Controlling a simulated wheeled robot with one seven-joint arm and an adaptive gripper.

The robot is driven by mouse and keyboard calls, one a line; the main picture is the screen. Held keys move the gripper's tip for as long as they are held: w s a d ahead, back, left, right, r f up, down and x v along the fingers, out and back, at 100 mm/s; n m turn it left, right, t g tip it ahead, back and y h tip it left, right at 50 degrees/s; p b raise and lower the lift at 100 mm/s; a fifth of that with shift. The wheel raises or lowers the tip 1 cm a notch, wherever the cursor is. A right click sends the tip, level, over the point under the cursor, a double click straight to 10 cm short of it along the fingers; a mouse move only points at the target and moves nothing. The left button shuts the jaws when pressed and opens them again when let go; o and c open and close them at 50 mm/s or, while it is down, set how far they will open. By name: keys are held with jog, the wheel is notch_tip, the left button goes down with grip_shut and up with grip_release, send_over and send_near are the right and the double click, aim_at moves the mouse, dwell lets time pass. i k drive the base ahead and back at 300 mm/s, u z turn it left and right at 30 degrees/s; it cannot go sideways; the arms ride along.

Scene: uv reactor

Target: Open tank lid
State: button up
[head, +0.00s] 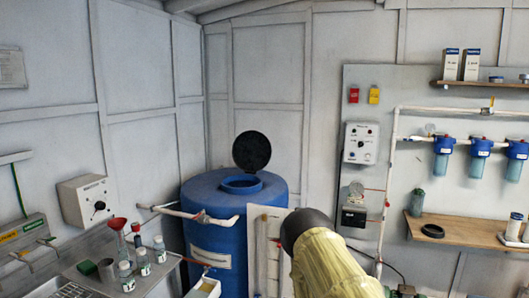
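The blue tank (220,240) stands in the back corner of the room. Its round top opening (241,184) is uncovered. The dark round lid (252,150) stands upright at the back edge of the opening, tilted open. My arm (325,262), in a yellowish cover with a dark rounded end, rises at the lower middle, right of the tank. It appears apart from the lid in the picture. My gripper does not show, so its fingers cannot be judged.
White pipes (187,210) cross the tank's front. A pale upright panel (265,250) stands between tank and arm. A wooden shelf (470,232) and blue filters (480,148) are at right.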

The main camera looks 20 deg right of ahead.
aim_at(252, 150)
jog(key=z, duration=0.65)
jog(key=i, duration=2.25)
jog(key=u, duration=0.65)
